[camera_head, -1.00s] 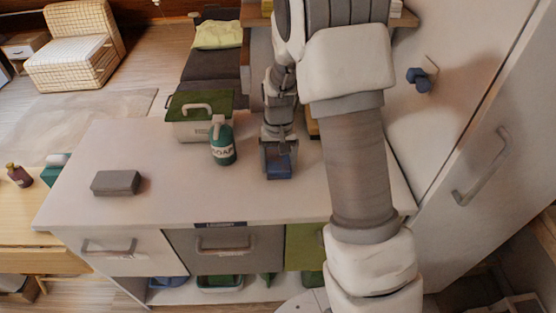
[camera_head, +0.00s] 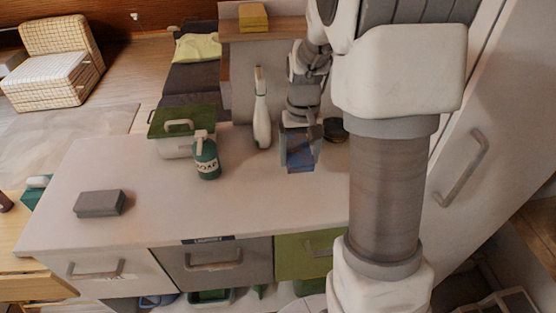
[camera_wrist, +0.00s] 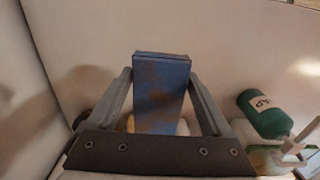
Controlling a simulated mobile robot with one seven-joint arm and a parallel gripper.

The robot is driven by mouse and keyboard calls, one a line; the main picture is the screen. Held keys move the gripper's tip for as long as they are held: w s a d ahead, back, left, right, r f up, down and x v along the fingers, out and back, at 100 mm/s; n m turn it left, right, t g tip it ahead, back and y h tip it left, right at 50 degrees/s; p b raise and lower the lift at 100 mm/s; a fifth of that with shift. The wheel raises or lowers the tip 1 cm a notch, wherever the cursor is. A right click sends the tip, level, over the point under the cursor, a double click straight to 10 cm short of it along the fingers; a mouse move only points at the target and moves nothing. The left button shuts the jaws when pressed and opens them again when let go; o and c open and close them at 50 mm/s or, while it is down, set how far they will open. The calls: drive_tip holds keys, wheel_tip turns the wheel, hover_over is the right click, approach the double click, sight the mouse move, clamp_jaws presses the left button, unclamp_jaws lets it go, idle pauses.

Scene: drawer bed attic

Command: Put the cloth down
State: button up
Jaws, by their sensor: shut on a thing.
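The cloth (camera_head: 301,158) is a flat, folded blue piece with brown stains. My gripper (camera_head: 298,138) is shut on it, over the right part of the white counter (camera_head: 245,205). In the wrist view the cloth (camera_wrist: 160,95) stands upright between the two fingers of my gripper (camera_wrist: 160,78), both fingers along its sides. I cannot tell whether its lower edge touches the counter.
A green soap bottle (camera_head: 206,158), a green-lidded box (camera_head: 172,143) and a white bottle (camera_head: 262,115) stand left of my gripper. A dark round thing (camera_head: 335,130) is close on its right. A grey folded block (camera_head: 100,203) lies far left. The counter's middle is clear.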

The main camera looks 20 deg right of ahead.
drive_tip(key=shift+s+d+r, duration=0.45)
drive_tip(key=shift+d+r, duration=0.05)
drive_tip(key=shift+d, duration=0.15)
drive_tip(key=a+f, duration=0.2)
drive_tip(key=a, duration=0.1)
drive_tip(key=w+a+f+n+p, duration=0.1)
drive_tip(key=a+f, duration=0.2)
drive_tip(key=a+f+n+p, duration=0.1)
drive_tip(key=a+f, duration=0.2)
drive_tip(key=shift+w+a+f, duration=0.1)
drive_tip(key=shift+w+a, duration=0.25)
drive_tip(key=shift+a, duration=0.05)
drive_tip(key=shift+s+a, duration=0.1)
drive_tip(key=shift+a, duration=0.1)
